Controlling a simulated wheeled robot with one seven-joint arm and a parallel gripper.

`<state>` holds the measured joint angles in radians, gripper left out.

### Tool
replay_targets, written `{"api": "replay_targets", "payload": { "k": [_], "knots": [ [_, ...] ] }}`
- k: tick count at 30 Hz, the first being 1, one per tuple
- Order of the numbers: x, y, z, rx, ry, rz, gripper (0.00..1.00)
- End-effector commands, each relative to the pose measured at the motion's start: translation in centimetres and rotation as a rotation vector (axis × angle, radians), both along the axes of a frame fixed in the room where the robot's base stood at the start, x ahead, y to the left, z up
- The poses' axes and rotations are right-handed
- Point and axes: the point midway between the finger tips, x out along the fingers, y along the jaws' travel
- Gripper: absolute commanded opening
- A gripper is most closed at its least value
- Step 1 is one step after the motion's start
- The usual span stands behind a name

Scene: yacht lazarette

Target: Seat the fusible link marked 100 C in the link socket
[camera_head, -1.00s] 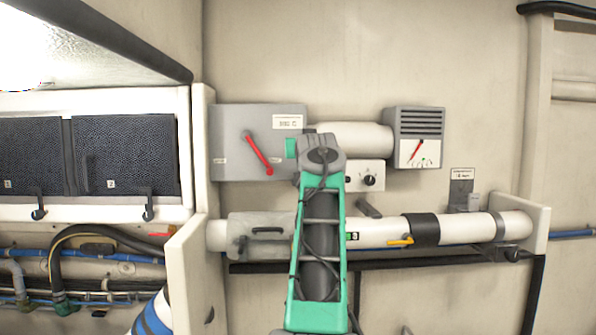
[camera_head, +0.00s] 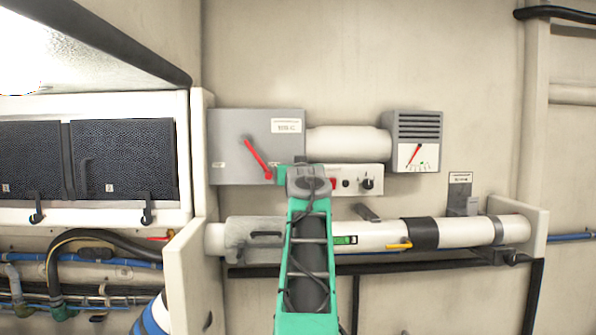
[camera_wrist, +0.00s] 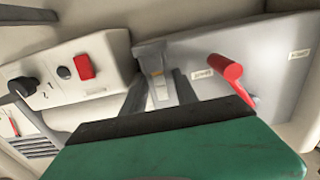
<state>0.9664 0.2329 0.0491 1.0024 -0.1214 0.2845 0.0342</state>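In the wrist view my gripper (camera_wrist: 163,88) has two dark grey fingers standing apart. A small pale piece with an orange band (camera_wrist: 158,86) shows between them, with a gap at the right finger; it may be the fusible link, but no marking is readable. A dark grey block (camera_wrist: 150,53) is just beyond it; I cannot tell whether it is the link socket. In the head view my fingers are hidden behind my wrist, below the right part of the grey box (camera_head: 230,140).
The grey box carries a red lever (camera_head: 256,158). To its right are a white cylinder (camera_head: 348,142), a control panel (camera_head: 352,180) with a knob, and a gauge unit (camera_head: 415,140). A white pipe (camera_head: 465,230) runs below, with a yellow handle (camera_head: 398,246). A labelled grey bracket (camera_head: 462,203) stands above it.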

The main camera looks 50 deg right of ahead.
Motion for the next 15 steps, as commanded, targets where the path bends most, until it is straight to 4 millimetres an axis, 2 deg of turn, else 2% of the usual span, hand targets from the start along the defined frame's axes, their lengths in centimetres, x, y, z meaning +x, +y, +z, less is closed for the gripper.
{"api": "replay_targets", "payload": {
  "k": [8, 15],
  "knots": [
    [-0.6, 0.6, -0.2, -0.001, -0.001, 0.0, 0.35],
    [-4.3, 4.9, -0.6, -0.004, -0.002, -0.002, 0.35]
  ]
}}
